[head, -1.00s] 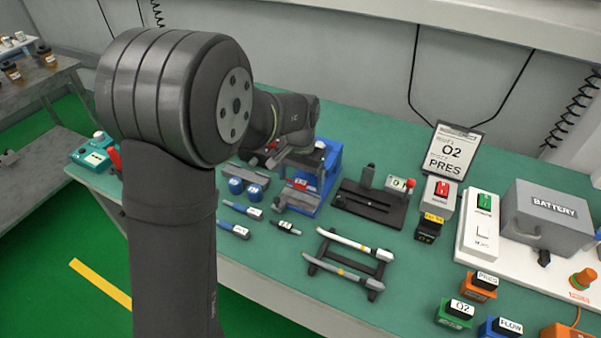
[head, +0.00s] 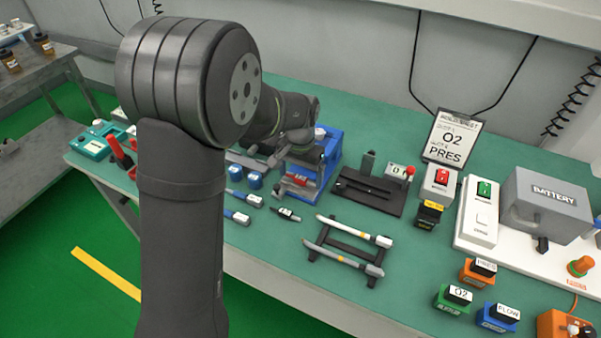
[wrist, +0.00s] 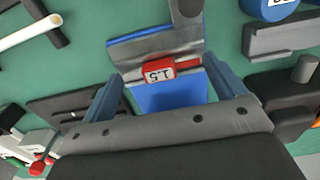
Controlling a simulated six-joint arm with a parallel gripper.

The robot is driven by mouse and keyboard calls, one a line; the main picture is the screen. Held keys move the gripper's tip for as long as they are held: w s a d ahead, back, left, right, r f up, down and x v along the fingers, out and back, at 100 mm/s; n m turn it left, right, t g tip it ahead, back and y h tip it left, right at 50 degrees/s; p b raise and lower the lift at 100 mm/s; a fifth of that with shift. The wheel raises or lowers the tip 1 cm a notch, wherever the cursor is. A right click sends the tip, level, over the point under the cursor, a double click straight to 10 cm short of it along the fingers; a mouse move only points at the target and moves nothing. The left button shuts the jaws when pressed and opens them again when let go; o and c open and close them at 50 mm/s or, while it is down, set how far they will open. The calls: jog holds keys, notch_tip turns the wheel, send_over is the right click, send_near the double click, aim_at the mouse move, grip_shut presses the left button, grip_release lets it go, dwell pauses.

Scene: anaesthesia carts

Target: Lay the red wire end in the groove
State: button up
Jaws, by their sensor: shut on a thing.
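The red wire end (wrist: 158,70), with a white "1.5" label, is between the two blue-grey fingers of my gripper (wrist: 166,80) in the wrist view. My gripper is shut on it. A short red stretch runs right from the label. It lies over or against a grey grooved block (wrist: 150,44) on a blue stand (wrist: 168,98); I cannot tell whether it is seated in the groove. In the head view the blue stand (head: 331,150) is partly hidden behind my wrist, and the fingertips are hidden.
Blue round caps (head: 254,180) and labelled pens (head: 237,217) lie in front of the stand. A black slotted plate (head: 368,193) is to its right. Green tabletop is clear at the front centre.

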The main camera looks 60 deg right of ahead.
aim_at(300, 178)
jog(key=o, duration=0.7)
notch_tip(300, 178, up, 17)
jog(key=shift+r, duration=0.2)
jog(key=shift+f, duration=0.1)
notch_tip(300, 178, down, 17)
jog(key=shift+f, duration=0.1)
dwell(0.4)
jog(key=shift+r, duration=0.25)
